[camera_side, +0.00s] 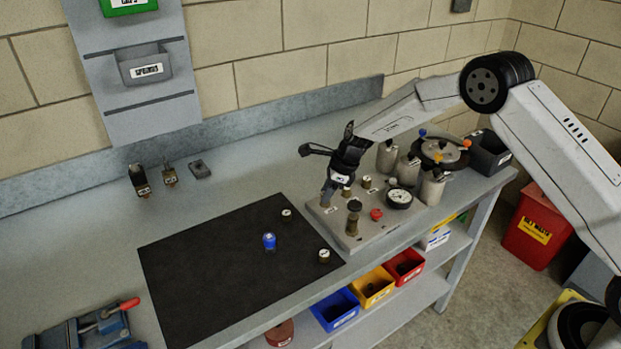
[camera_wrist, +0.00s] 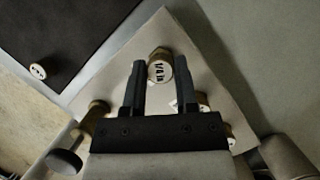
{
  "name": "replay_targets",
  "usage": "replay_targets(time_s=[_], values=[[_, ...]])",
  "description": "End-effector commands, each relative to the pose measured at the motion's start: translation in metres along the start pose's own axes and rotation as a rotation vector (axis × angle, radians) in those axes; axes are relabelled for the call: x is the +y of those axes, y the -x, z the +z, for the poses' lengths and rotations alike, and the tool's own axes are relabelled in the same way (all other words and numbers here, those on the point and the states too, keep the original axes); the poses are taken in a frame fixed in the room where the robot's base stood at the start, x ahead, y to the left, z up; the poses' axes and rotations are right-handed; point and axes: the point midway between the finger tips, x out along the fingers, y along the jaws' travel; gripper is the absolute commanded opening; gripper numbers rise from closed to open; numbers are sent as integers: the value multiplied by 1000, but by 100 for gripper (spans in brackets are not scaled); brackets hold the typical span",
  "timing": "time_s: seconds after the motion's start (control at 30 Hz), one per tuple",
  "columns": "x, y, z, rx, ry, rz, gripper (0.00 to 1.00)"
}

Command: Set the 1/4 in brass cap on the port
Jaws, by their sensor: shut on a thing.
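My gripper (camera_side: 335,183) is low over the back left corner of the grey panel (camera_side: 334,226) in the side view. In the wrist view its two fingers (camera_wrist: 159,75) are closed on a round brass cap (camera_wrist: 161,66) with a white marked top. The marking is too small to read surely. The panel (camera_wrist: 168,32) lies under the cap in the wrist view. The port below the cap is hidden by the cap and fingers, so I cannot tell whether the cap touches it.
The panel also carries a gauge (camera_side: 399,198), a red knob (camera_side: 376,214), a dark-topped valve (camera_side: 353,217) and other brass fittings. A black mat (camera_side: 205,275) lies to the left, with two white-topped caps (camera_side: 286,214) and a blue piece (camera_side: 269,241). Grey cylinders (camera_side: 433,188) stand right.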

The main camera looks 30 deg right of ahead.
Motion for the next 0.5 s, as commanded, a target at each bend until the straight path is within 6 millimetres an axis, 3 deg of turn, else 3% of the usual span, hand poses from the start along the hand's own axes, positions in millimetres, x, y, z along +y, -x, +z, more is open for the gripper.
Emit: replay_targets(time_s=[0.5], values=[[0, -6, -2, 0, 1, -1, 0]])
